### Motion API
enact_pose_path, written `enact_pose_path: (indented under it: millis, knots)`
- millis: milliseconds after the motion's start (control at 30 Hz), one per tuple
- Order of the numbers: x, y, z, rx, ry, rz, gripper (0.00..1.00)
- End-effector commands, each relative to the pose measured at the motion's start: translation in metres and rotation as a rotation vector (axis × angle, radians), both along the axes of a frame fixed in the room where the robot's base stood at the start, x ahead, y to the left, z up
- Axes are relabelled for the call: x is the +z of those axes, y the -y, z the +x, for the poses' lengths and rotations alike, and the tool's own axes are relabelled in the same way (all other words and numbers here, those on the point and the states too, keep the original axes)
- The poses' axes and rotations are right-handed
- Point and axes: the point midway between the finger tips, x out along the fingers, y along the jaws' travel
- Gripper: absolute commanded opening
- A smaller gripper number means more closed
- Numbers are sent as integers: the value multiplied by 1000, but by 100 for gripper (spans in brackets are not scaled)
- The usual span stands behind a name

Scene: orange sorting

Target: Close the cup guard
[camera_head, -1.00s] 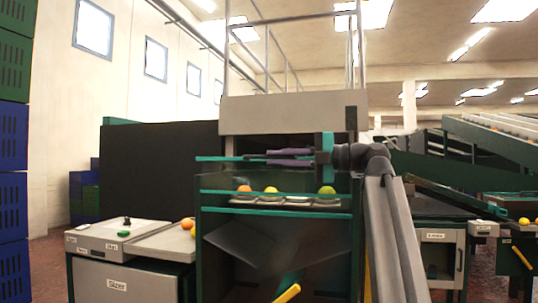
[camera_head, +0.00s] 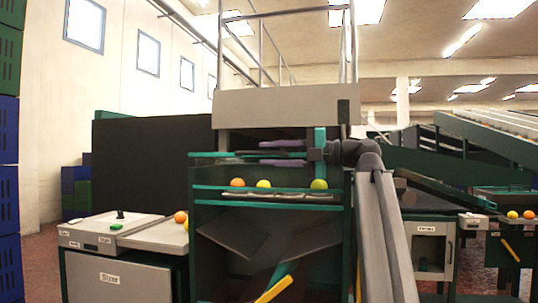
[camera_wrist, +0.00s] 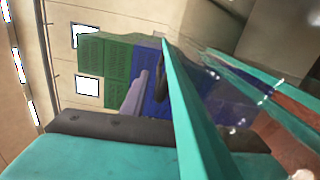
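The cup guard (camera_head: 212,155) appears to be a clear panel with a teal top bar, above the front of the teal machine in the head view. My gripper (camera_head: 260,154) reaches in from the right at the height of this bar. Its two purple fingers are spread, one above the other, with the bar's line between them. Contact with the bar cannot be made out. In the wrist view a long teal bar (camera_wrist: 196,100) runs close past one purple finger (camera_wrist: 135,95). How far the guard is tilted is unclear.
Orange and yellow-green fruits (camera_head: 263,184) sit in cups behind the lower teal rail (camera_head: 270,206). The sizer cabinet (camera_head: 112,280) stands left with a button panel (camera_head: 105,230) and fruit (camera_head: 180,217). Stacked crates (camera_head: 8,185) stand far left. A conveyor (camera_head: 480,143) lies right.

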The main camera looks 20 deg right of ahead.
Motion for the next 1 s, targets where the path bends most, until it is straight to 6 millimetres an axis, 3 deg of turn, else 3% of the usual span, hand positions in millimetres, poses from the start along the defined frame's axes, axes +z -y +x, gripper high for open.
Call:
enact_pose_path:
  millis: [367, 1000]
  knots:
    - [1, 15, -11, -2, -1, 0, 28]
    - [1, 90, -67, -4, 0, 0, 28]
